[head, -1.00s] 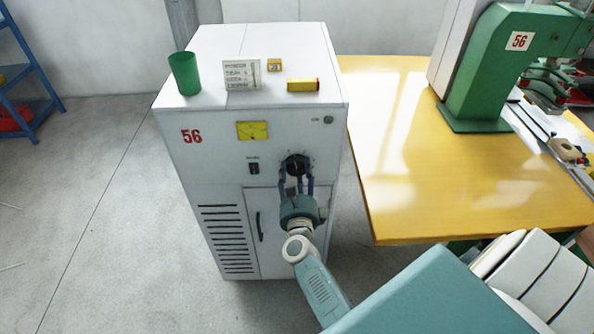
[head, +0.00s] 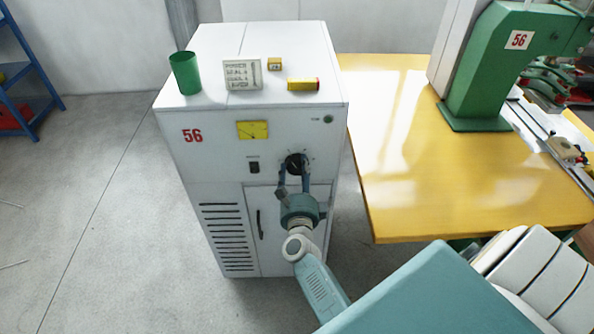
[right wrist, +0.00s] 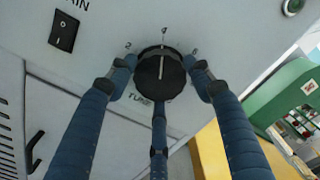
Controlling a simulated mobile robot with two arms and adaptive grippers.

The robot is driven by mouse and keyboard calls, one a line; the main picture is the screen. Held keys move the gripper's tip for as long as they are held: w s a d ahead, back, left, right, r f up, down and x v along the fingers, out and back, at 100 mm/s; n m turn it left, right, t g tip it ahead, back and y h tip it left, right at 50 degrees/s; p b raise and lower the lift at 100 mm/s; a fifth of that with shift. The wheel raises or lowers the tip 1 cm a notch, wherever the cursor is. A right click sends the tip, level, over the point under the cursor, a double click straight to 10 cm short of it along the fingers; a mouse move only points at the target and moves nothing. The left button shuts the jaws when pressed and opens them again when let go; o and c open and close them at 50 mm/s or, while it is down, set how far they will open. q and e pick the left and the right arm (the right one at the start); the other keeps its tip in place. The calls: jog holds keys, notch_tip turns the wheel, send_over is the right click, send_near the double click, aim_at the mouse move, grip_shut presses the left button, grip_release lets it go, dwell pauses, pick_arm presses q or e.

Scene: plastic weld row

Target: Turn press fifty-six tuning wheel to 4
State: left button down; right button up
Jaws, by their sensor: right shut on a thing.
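The grey-white cabinet marked 56 (head: 215,160) carries the black tuning wheel (head: 298,163) on its front, at the upper right. My right gripper (head: 295,172) is shut on the wheel. In the right wrist view, blue fingers stand left, right and below the wheel (right wrist: 160,74). A white line on the wheel points up toward the middle mark, which is small and looks like a 4. A 2 shows to its left and another figure to its right. The word TUNE shows below the wheel, partly hidden. My left gripper is not in view.
A green cup (head: 186,73), a printed card (head: 242,74) and two small boxes stand on the cabinet top. A yellow table (head: 440,190) with a green press (head: 480,75) is at the right.

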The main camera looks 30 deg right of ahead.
jog(key=shift+f, duration=0.1)
jog(key=o, duration=1.1)
